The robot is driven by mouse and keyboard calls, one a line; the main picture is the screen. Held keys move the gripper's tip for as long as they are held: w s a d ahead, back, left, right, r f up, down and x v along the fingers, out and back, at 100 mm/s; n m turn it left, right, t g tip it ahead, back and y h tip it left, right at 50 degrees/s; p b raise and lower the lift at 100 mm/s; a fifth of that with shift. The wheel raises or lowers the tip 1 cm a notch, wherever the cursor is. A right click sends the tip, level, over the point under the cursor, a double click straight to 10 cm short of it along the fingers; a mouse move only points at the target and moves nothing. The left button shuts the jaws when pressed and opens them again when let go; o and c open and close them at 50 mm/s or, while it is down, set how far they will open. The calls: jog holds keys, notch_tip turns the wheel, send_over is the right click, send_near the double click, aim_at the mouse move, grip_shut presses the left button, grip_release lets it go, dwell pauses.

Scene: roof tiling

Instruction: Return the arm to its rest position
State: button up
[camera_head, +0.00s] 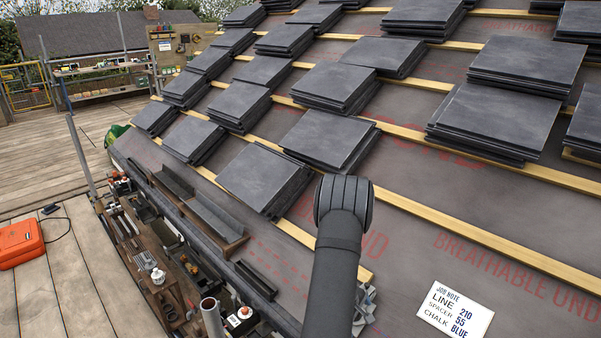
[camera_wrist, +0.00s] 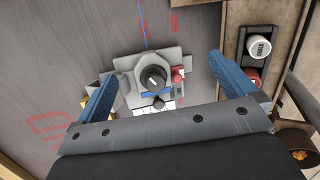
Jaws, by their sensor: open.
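My arm (camera_head: 340,240) reaches up from the bottom of the head view over the roof. My gripper is not seen in the head view. In the wrist view my gripper (camera_wrist: 162,68) shows two blue fingers spread wide apart. A grey device (camera_wrist: 165,62) with a black knob, a red part and a small blue display sits between and beyond the fingers. The fingers look apart from it, though the depth is hard to judge. A thin blue line (camera_wrist: 143,22) runs from the device up the grey membrane.
Stacks of dark slates (camera_head: 263,178) stand along wooden battens (camera_head: 513,172) on the roof. A job note (camera_head: 455,308) lies at lower right. A tool-filled bench (camera_head: 150,255) runs along the roof edge. An orange case (camera_head: 20,243) sits on the plank deck. A labelled white-capped container (camera_wrist: 258,47) stands right of the gripper.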

jog(key=d+f+m, duration=0.3)
jog(key=d, duration=0.1)
jog(key=d+f+m, duration=0.3)
jog(key=f, duration=0.1)
jog(key=shift+d+f+m+g+y, duration=0.1)
jog(key=shift+d+m+g+y, duration=0.2)
jog(key=shift+d+m, duration=0.1)
jog(key=s+d, duration=0.6)
jog(key=shift+c, duration=0.2)
